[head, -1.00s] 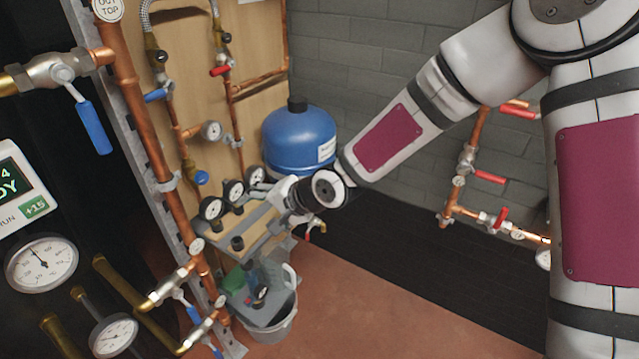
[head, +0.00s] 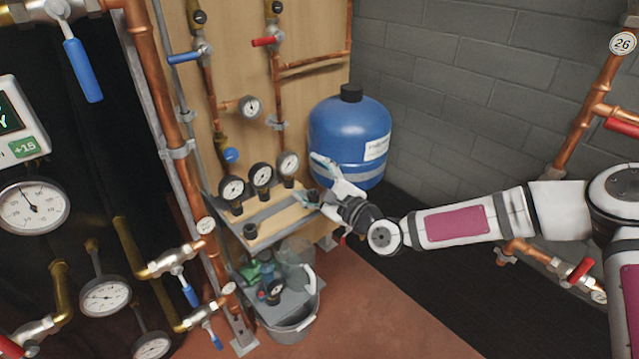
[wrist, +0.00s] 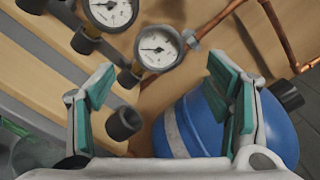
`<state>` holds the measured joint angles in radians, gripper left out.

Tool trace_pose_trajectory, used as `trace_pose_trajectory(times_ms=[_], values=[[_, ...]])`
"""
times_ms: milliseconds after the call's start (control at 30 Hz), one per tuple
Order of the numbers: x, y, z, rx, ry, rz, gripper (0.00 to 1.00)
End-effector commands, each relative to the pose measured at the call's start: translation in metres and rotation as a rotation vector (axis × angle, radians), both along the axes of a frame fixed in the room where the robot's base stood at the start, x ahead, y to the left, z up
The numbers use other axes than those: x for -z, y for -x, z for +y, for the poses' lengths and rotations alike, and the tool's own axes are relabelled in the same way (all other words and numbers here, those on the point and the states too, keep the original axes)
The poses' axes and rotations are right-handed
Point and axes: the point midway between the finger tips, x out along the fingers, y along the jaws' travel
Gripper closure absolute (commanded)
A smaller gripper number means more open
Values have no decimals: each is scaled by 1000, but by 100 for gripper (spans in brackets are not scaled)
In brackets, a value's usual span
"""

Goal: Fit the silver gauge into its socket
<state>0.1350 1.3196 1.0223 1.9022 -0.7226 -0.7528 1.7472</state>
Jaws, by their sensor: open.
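The silver-rimmed gauge (head: 288,163) stands upright at the right end of a row of three gauges on the wooden shelf. In the wrist view the same gauge (wrist: 158,48) has a white dial and a black base, just beyond and between my fingertips. My gripper (head: 318,182) is open and empty at the shelf's right end; its teal-padded fingers show spread apart in the wrist view (wrist: 163,90). An empty black cup-like socket (wrist: 123,123) lies near the left finger. Another empty black socket (head: 250,230) is at the shelf's front left. I cannot tell which socket belongs to the gauge.
A blue tank (head: 350,135) is close behind my gripper. Copper pipes (head: 160,110) with valves rise at the left. A grey bucket (head: 295,325) stands below the shelf. Open floor (head: 370,310) lies to the right.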

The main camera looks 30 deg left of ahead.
Motion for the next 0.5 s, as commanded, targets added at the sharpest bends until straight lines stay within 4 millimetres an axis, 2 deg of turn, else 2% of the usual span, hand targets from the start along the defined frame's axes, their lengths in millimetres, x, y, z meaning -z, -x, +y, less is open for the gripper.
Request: trace_pose_trajectory(times_ms=[500], values=[[3, -26, 64, -1, 1, -1, 28]])
